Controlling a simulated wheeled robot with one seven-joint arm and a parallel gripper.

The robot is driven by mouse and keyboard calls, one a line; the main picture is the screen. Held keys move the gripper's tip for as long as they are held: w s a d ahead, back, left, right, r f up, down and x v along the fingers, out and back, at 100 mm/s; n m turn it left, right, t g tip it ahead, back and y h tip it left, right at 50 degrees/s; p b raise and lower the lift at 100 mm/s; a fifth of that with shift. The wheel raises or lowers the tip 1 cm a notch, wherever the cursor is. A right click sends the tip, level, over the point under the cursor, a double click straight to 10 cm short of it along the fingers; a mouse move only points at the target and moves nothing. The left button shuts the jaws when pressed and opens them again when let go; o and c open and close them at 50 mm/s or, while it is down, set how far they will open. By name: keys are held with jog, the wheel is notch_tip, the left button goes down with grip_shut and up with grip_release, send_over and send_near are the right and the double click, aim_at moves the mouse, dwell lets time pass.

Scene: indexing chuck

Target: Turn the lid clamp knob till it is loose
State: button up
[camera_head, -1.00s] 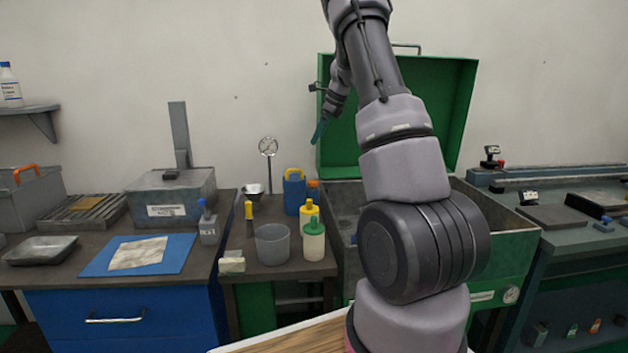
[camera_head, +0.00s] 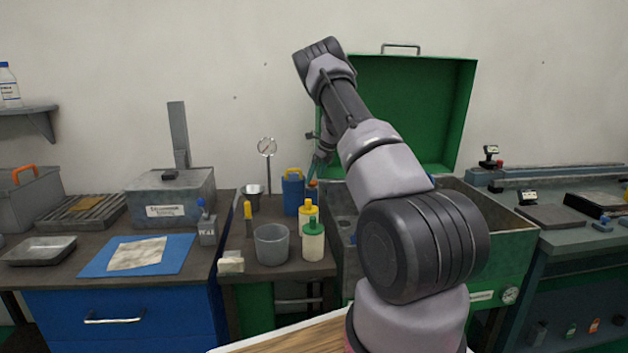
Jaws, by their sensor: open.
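I cannot tell for sure which part is the lid clamp knob. A small dark knob-like piece (camera_head: 169,177) sits on the lid of the grey labelled box (camera_head: 170,196) at the left. The green case (camera_head: 480,240) at the right has its green lid (camera_head: 425,105) raised; no knob shows clearly there, and my arm hides part of it. My gripper (camera_head: 311,178) is open, small and pointing down, beside the lid's left edge and close to the orange-topped container. I cannot tell whether it touches anything. It is well right of the grey box.
A blue can (camera_head: 293,192), a green-capped bottle (camera_head: 313,241), a yellow-capped bottle (camera_head: 308,211) and a grey cup (camera_head: 271,244) crowd the middle bench. A round gauge (camera_head: 267,148) stands on a thin post. A blue mat (camera_head: 175,255) lies at the left.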

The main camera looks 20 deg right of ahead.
jog(key=shift+x, duration=0.8)
grip_shut()
jog(key=shift+n, duration=0.4)
jog(key=n, duration=0.2)
jog(key=n+g+y, duration=0.1)
jog(key=shift+w+d+n, duration=0.15)
jog(key=shift+d+n, duration=0.05)
jog(key=shift+n, duration=0.2)
jog(key=n+g, duration=0.1)
jog(key=n, duration=0.2)
jog(key=n+g+y, duration=0.1)
jog(key=n, duration=0.1)
jog(key=shift+w+n, duration=0.2)
jog(key=shift+n, duration=0.2)
jog(key=shift+n+g, duration=0.3)
